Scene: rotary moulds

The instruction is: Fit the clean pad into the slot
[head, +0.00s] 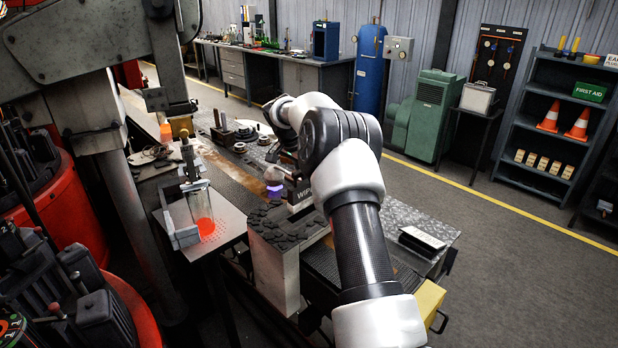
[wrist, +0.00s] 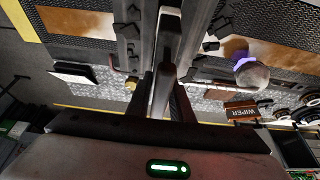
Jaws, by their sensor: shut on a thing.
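My gripper (wrist: 164,30) reaches over the bench in the wrist view, its fingers shut on a thin grey piece (wrist: 168,48) seen nearly edge-on. I cannot tell whether this piece is the clean pad. In the head view my arm hides most of the gripper. A dark flat block with a pale edge (wrist: 74,74) lies at the left, also on the bench end in the head view (head: 422,240).
Dark chips cover a pale box (head: 275,270) at the bench's near end. Open floor lies to the right.

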